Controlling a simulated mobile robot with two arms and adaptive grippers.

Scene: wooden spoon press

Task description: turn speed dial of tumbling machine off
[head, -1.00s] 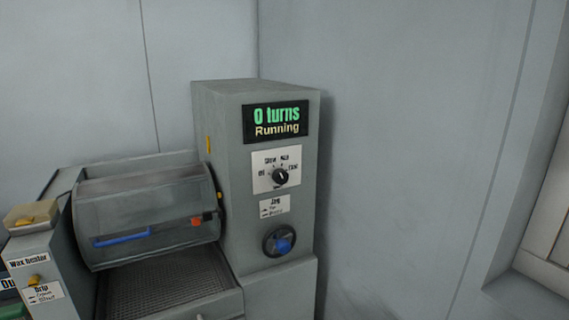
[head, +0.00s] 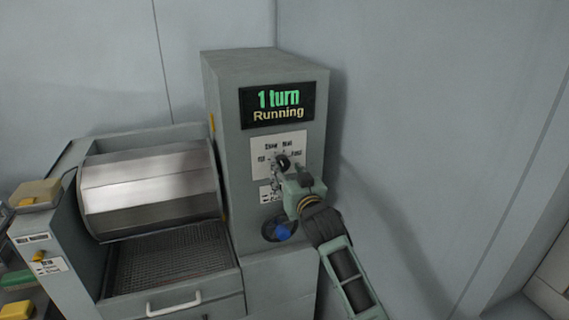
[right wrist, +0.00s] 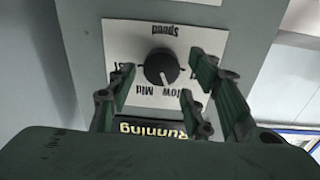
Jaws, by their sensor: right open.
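The tumbling machine's grey control housing (head: 226,130) stands at the centre of the head view. Its display (head: 284,105) reads "1 turn Running". The black speed dial (head: 283,162) sits on a white label plate below it. My right gripper (head: 289,174) is open at the dial, partly covering the plate. In the right wrist view the dial (right wrist: 161,68) appears upside down, between the two spread fingers of my right gripper (right wrist: 162,76); contact cannot be told. The dial's white mark points toward the "Slow" and "Mid" words. My left gripper is not in view.
A metal drum (head: 150,190) sits left of the housing, above a mesh tray (head: 170,265) with a handle. A blue jog knob (head: 282,232) is below the dial, close to my right arm. A wall stands close behind and to the right.

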